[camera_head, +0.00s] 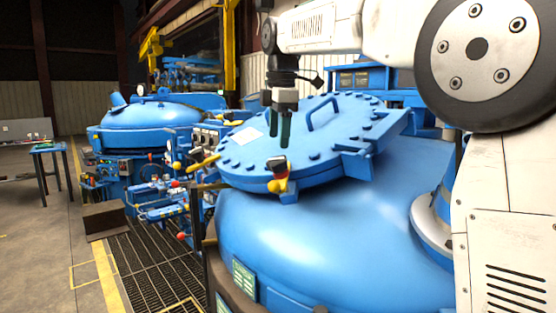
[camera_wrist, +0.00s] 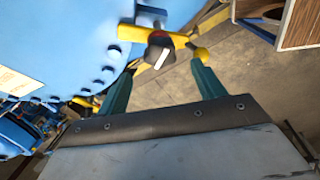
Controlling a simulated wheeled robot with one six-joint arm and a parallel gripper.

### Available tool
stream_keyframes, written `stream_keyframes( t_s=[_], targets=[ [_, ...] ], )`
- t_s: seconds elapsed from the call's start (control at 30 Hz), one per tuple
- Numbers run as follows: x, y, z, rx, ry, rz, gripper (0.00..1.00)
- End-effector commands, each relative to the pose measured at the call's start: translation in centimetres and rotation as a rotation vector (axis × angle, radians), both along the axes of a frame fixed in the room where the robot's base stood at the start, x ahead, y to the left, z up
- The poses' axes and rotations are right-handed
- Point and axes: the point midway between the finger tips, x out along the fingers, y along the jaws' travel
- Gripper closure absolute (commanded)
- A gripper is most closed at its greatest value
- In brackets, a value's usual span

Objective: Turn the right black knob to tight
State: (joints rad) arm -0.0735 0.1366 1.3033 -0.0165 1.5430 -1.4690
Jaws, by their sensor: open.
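A dark knob with a red part (camera_head: 278,165) sits on a yellow fitting (camera_head: 279,184) at the near rim of the blue furnace lid (camera_head: 240,172). In the wrist view the black knob (camera_wrist: 161,42) shows a pale stripe and lies beyond the fingertips, between their lines. A yellow bar (camera_wrist: 132,33) runs past it. My gripper (camera_head: 278,143) points down over the lid edge, just above the knob in the head view, with nothing held. In the wrist view my gripper (camera_wrist: 163,68) has its two green fingers spread apart. I cannot tell which knob is the right one.
A raised lid handle (camera_head: 323,112) and a blue hinge block (camera_head: 362,150) stand right of my gripper. A yellow lever (camera_head: 204,163) and control gear lie left. A second blue furnace (camera_head: 150,127) stands farther back. Floor grating (camera_head: 155,262) lies lower left.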

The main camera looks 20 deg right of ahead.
Motion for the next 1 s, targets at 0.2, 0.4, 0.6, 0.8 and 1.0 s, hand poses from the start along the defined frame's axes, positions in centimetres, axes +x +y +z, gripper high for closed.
stream_keyframes(
  t_s=[0.2, 0.4, 0.6, 0.8, 1.0],
  targets=[
    [0.5, -0.1, -3.4, 0.000, 0.003, 0.000, 0.31],
    [0.9, -0.1, -6.1, 0.000, 0.001, -0.002, 0.31],
    [1.1, -0.1, -7.1, 0.000, 0.000, -0.002, 0.31],
    [1.1, -0.1, -7.1, 0.000, 0.000, -0.002, 0.31],
    [1.1, -0.1, -7.1, 0.000, 0.000, -0.002, 0.76]
  ],
)
